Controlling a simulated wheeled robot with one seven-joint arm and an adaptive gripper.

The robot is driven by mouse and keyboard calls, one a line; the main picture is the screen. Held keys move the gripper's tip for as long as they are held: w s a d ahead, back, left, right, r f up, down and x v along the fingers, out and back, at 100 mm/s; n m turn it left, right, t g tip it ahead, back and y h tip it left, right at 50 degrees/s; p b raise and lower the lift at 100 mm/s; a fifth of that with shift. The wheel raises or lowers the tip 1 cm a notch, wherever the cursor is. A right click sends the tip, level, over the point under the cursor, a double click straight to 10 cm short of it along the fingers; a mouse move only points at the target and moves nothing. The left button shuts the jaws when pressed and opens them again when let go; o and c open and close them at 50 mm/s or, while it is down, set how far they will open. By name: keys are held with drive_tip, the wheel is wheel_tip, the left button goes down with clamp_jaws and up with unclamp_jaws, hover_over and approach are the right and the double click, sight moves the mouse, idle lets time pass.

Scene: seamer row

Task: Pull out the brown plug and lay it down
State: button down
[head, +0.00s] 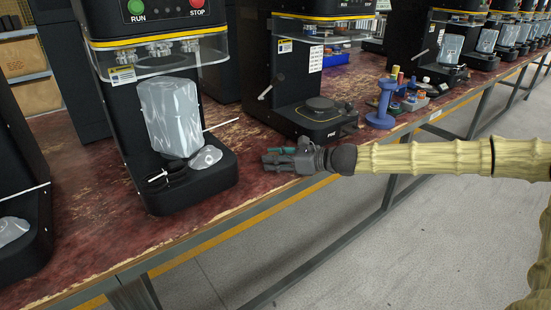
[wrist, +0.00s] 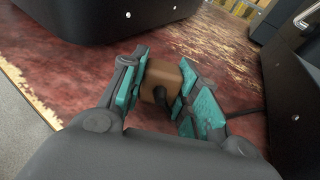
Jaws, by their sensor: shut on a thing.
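The brown plug (wrist: 166,79) is a small brown block with a dark cable end on its near face, seen in the wrist view. My gripper (wrist: 168,88) has its teal-padded fingers on either side of the plug and is shut on it. In the head view my gripper (head: 272,160) is low over the red worn bench top, between two black machines; the plug is too small or hidden to make out there. Whether the plug still sits in a socket cannot be told.
A black seamer (head: 190,185) with a clear bagged container stands left of my gripper, another (head: 318,120) behind it. A blue spool stand (head: 382,105) is to the right. A dark cable (wrist: 245,112) runs right of the fingers. The bench (head: 100,205) has bare surface in front.

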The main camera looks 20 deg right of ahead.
drive_tip(key=c, duration=1)
unclamp_jaws()
drive_tip(key=v, duration=1.2)
idle(0.3)
idle(0.7)
